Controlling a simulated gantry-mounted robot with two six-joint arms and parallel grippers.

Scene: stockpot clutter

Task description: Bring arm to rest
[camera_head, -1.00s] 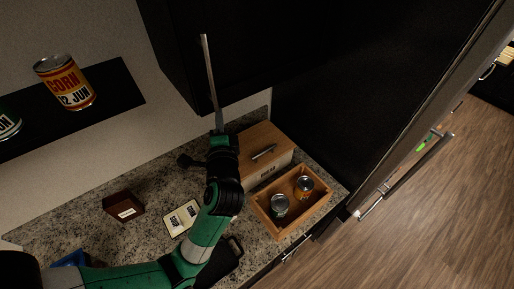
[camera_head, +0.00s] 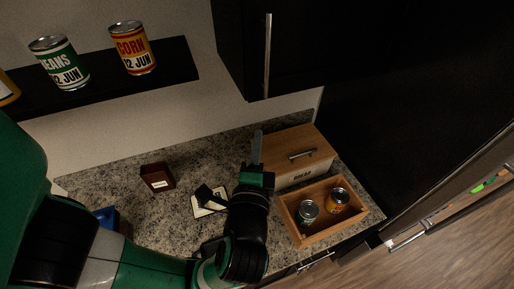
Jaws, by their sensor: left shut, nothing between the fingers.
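My left arm comes in from the lower left and reaches over the counter. Its left gripper (camera_head: 257,148) is shut and empty, pointing up in the picture beside the wooden bread box (camera_head: 294,150). My right gripper is not in view.
A wooden crate (camera_head: 316,240) with two cans stands at the counter's right end. A black shelf (camera_head: 178,65) holds a beans can (camera_head: 60,62) and a corn can (camera_head: 132,47). A small brown box (camera_head: 157,178) and a card (camera_head: 203,207) lie on the granite counter (camera_head: 190,163).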

